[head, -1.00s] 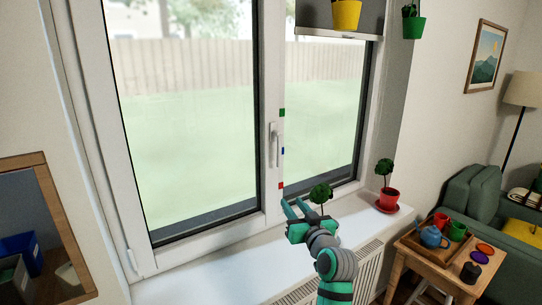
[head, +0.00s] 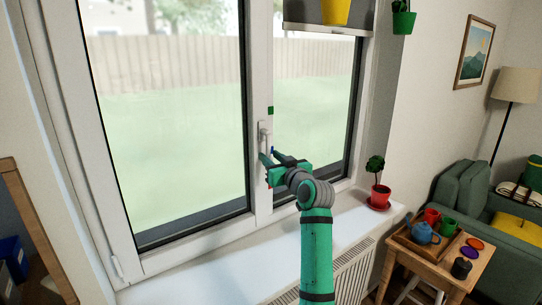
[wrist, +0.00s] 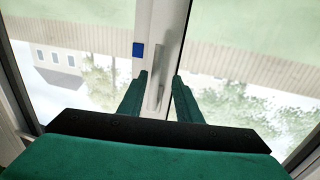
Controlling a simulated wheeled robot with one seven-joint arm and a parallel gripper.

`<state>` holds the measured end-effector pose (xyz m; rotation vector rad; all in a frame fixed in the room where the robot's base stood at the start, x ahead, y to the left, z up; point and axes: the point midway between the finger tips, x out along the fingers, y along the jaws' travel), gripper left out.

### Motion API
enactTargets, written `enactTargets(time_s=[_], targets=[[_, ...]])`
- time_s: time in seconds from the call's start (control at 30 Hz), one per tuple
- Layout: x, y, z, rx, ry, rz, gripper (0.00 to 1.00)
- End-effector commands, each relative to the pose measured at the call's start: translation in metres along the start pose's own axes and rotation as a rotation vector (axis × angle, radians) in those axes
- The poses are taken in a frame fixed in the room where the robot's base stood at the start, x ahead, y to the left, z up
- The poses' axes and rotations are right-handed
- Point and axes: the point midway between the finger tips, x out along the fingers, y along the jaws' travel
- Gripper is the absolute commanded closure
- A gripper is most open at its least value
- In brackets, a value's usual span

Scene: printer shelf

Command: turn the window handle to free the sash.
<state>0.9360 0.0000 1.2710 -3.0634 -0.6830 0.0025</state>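The white window handle (head: 265,132) is on the middle frame post of the window and hangs downward, with its lower part behind my gripper in the head view. My gripper (head: 269,154) is at the handle's lower part. In the wrist view my gripper (wrist: 160,78) has its green fingers apart, one on each side of the handle's grip (wrist: 154,88). A gap shows beside the grip, and I cannot tell whether either finger touches it. The left sash (head: 247,190) looks closed in its frame.
A red potted plant (head: 380,192) stands right on the sill. A yellow pot (head: 336,11) is high up. The left sill is clear.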

Motion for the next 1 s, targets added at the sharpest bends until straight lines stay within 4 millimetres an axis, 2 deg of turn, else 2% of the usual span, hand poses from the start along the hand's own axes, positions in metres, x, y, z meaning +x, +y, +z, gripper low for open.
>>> enactTargets(time_s=[0.2, 0.57, 0.6, 0.7, 0.73, 1.0], targets=[[0.019, 0.008, 0.0, 0.0, 0.0, 0.009, 0.69], [0.024, 0.007, 0.0, 0.0, 0.001, 0.008, 0.69], [0.024, 0.007, 0.0, 0.0, 0.001, 0.008, 0.71], [0.025, 0.006, 0.0, 0.0, 0.001, 0.008, 0.95], [0.025, 0.006, 0.0, 0.0, 0.001, 0.008, 1.0], [0.022, 0.011, 0.0, 0.006, 0.0, 0.013, 1.0]])
